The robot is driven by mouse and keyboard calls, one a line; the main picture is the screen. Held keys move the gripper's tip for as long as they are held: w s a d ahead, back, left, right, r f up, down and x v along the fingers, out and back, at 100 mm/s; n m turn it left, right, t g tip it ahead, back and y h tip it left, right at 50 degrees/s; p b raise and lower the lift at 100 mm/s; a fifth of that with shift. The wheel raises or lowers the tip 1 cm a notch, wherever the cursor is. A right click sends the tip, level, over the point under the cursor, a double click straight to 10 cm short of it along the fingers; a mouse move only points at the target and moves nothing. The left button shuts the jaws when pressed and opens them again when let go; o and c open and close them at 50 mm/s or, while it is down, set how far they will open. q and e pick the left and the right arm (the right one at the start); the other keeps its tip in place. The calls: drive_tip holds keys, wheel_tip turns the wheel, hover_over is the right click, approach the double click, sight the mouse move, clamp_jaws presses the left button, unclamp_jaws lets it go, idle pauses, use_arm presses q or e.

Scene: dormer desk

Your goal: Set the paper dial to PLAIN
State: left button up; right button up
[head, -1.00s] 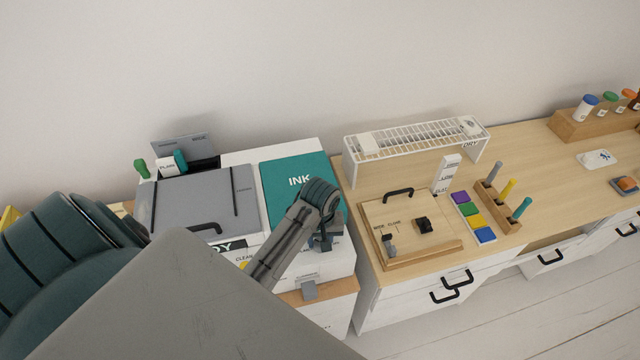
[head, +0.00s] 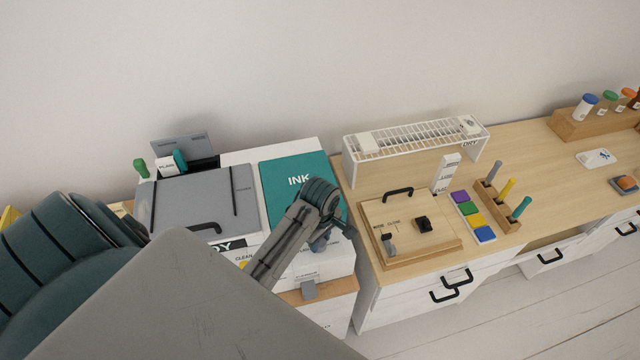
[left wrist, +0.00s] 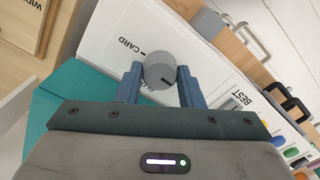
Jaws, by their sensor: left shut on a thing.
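The paper dial is a round grey knob (left wrist: 159,68) with a dark pointer line, on the white front panel of the printer (left wrist: 112,35). In the left wrist view a label reading CARD with a tick mark is beside it; another label is partly hidden by the knob and a finger. No PLAIN label is readable on the panel. My left gripper (left wrist: 160,84) is shut on the knob, one finger on each side. In the head view the left gripper (head: 324,238) is at the printer's front right, and hides the dial. My right gripper is not in view.
The printer has a grey lid (head: 190,200) and a teal INK cover (head: 297,182) on top. A card marked PLAIN (head: 167,165) stands behind the lid. To the right, a wooden box (head: 408,225) and a white rack (head: 415,140) stand on the desk.

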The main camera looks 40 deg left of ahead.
use_arm(q)
drive_tip(key=shift+n, duration=0.3)
drive_tip(key=o, duration=1)
